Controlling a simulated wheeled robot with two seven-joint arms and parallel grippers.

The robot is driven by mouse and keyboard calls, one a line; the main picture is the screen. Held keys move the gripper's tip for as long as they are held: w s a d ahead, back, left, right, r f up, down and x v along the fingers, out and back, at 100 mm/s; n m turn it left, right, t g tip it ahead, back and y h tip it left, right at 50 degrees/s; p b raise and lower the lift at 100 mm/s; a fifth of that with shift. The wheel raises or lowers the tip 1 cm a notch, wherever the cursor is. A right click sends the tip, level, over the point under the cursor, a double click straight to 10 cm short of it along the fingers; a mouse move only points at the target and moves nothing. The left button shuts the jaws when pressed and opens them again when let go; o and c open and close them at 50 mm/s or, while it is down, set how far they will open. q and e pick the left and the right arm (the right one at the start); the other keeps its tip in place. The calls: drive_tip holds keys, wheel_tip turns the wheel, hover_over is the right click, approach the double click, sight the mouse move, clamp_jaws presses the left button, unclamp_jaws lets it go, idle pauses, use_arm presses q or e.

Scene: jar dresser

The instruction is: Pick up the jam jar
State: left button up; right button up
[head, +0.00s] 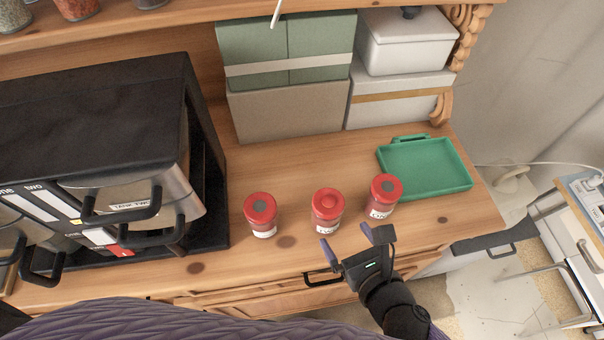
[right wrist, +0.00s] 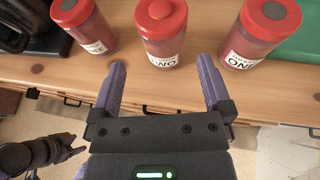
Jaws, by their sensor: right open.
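Three glass jars with red lids stand upright in a row on the wooden dresser top: a left jar (head: 261,213), a middle jar (head: 327,210) and a right jar (head: 384,195). My right gripper (head: 346,242) is open and empty at the dresser's front edge, in front of the middle jar. In the right wrist view the middle jar (right wrist: 162,35) is beyond the gap between the open fingers (right wrist: 163,85). My left gripper (right wrist: 70,147) shows small at lower left there; its jaw state is unclear.
A green tray (head: 425,168) lies to the right. Green, beige and white boxes (head: 290,112) stack behind. The wood between jars and boxes is clear. A drawer handle (head: 322,279) protrudes below the front edge.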

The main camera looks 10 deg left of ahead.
sight(328, 206)
drive_tip(key=x, duration=0.9)
drive_tip(key=shift+w+r, duration=0.2)
drive_tip(key=shift+w, duration=0.05)
drive_tip(key=c, duration=1.3)
